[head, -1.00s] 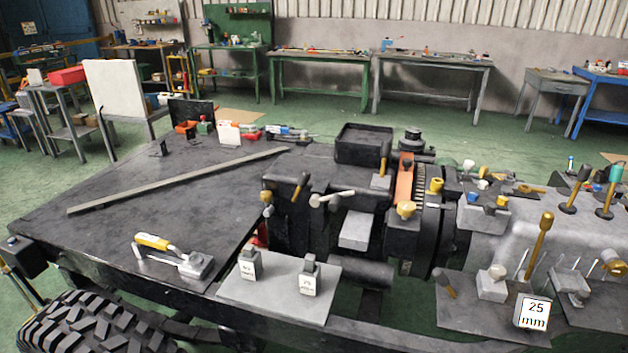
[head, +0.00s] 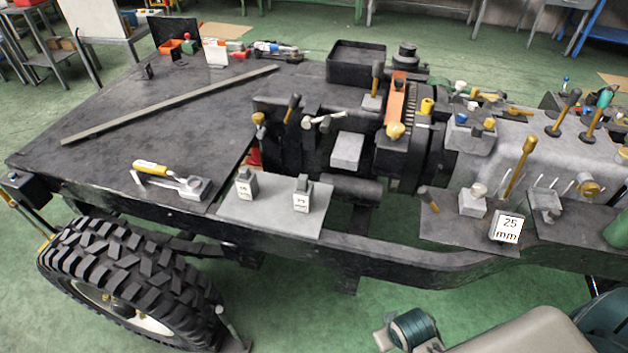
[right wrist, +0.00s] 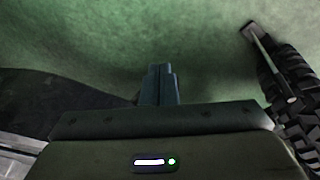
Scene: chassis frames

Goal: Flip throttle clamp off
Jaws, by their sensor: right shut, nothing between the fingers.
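I cannot tell for certain which part is the throttle clamp. A clamp-like piece with a yellow handle (head: 151,167) lies on the left part of the dark chassis deck (head: 180,100), its handle lying low. My right gripper (right wrist: 160,72) is shut and empty in the right wrist view, over green floor and apart from any lever. My left gripper is not in view.
A big black tyre (head: 125,265) stands below the deck and shows at the right of the right wrist view (right wrist: 300,125). A grey plate (head: 270,212) holds two labelled blocks. A 25 mm block (head: 507,228) is at the right. Green floor (head: 320,315) is open in front.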

